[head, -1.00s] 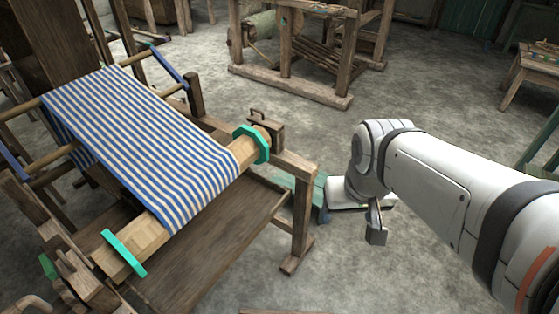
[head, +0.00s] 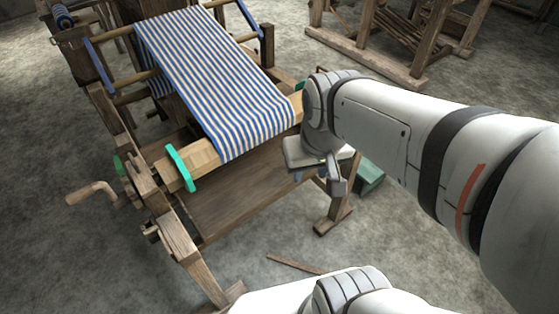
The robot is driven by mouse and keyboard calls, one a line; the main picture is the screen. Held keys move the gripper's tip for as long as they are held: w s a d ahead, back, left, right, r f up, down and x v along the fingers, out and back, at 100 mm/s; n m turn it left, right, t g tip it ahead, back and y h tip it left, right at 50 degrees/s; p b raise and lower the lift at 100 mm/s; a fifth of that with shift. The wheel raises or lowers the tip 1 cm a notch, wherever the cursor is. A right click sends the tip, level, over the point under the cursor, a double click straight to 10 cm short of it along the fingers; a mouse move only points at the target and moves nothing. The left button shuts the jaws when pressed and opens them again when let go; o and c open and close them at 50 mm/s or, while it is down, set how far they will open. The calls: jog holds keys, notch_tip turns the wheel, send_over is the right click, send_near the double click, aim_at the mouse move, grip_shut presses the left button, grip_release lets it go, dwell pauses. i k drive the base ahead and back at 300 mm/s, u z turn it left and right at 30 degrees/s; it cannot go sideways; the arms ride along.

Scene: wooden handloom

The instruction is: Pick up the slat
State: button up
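A thin brown wooden slat (head: 293,265) lies on the concrete floor in front of the loom, low in the middle of the head view. Its right end runs close to a white part of my own body, which may cover some of it. My gripper (head: 318,182) hangs from the arm's end, above and to the right of the slat and well apart from it. One grey finger shows clearly and a second shows as a small piece on the left, with a gap between them. Nothing shows between the fingers.
The wooden loom (head: 235,205) with blue-and-white striped cloth (head: 215,80) stands left of my gripper. Its front leg (head: 333,212) is close below. A green box (head: 370,178) sits behind the gripper. Floor is bare around the slat.

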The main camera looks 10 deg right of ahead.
aim_at(302, 267)
jog(key=u, duration=2.4)
jog(key=k, duration=2.2)
jog(key=z, duration=1.45)
jog(key=i, duration=1)
jog(key=z, duration=0.05)
